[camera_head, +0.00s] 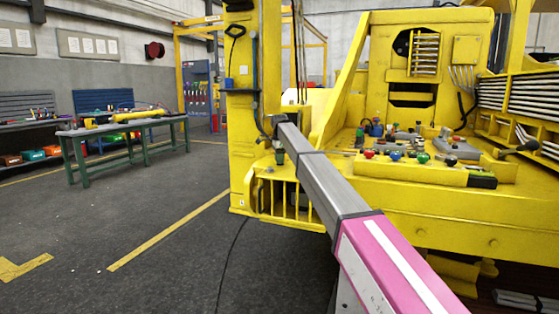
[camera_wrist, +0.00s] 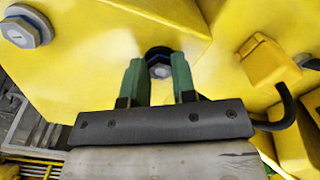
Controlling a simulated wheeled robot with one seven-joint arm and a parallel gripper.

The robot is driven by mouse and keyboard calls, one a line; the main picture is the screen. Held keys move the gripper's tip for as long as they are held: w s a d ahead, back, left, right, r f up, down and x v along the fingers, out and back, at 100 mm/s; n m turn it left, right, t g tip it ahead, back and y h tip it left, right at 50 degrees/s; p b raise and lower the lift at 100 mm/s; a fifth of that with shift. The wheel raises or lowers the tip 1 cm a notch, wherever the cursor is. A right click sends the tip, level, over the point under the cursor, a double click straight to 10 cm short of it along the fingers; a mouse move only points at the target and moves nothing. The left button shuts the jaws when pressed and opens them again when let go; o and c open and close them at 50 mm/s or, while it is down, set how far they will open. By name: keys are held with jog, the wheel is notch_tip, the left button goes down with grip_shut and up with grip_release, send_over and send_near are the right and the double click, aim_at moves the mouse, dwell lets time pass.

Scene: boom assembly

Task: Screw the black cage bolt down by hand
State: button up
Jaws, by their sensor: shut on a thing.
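The black cage bolt (camera_wrist: 159,68) shows in the wrist view, a hex head with a dark rim against a yellow plate. My gripper (camera_wrist: 157,60) has its two green fingers on either side of the bolt head and is shut on it. How deep the bolt sits in the plate is hidden. In the head view my gripper (camera_head: 279,155) is at the far end of my arm, by the yellow machine's cage (camera_head: 283,198); the bolt is too small to make out there.
A grey bolt (camera_wrist: 28,27) with a washer is at the wrist view's upper left. A yellow box (camera_wrist: 268,66) and a black cable (camera_wrist: 287,115) are close on the right.

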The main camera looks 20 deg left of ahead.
jog(key=shift+w+a+r, duration=0.1)
jog(key=shift+a+r, duration=0.05)
jog(key=shift+r, duration=0.05)
jog(key=o, duration=0.9)
jog(key=shift+f, duration=0.1)
notch_tip(320, 180, up, 11)
jog(key=shift+f, duration=0.1)
